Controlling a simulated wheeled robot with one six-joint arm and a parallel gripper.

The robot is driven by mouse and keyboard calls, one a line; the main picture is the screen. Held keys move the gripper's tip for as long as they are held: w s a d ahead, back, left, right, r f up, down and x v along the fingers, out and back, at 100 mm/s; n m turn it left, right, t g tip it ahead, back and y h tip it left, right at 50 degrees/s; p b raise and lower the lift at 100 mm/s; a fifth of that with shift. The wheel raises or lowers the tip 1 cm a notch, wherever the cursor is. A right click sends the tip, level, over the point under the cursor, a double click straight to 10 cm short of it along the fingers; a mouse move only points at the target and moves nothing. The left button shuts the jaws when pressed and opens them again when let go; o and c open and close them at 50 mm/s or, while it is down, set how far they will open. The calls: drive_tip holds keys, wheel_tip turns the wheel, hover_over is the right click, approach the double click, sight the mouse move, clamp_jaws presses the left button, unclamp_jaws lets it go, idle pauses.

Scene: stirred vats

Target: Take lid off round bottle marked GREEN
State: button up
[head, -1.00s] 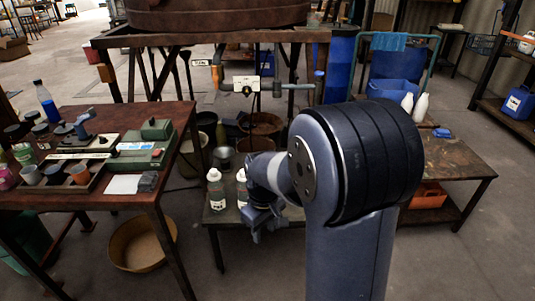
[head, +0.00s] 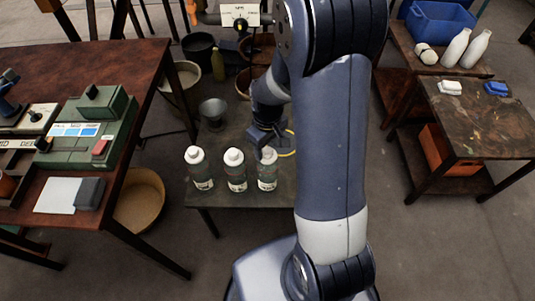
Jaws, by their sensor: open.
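Three round bottles with white lids stand upright in a row on a low dark table (head: 240,199): a left bottle (head: 201,176), a middle bottle (head: 235,177) and a right bottle (head: 267,178). Their labels are too small to read, so I cannot tell which is marked GREEN. The right bottle's lid (head: 267,154) is partly covered by my gripper. My gripper (head: 260,153) is open and at the right bottle's top; I cannot tell whether it touches the lid.
A grey metal cup (head: 213,111) and a yellow ring (head: 288,143) are behind the bottles. A wooden table (head: 90,55) with a green box (head: 90,130) stands at left. A side table (head: 478,118) with white and blue blocks stands at right.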

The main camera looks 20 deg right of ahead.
drive_tip(key=shift+f, duration=0.35)
drive_tip(key=shift+c, duration=0.3)
drive_tip(key=c, duration=1)
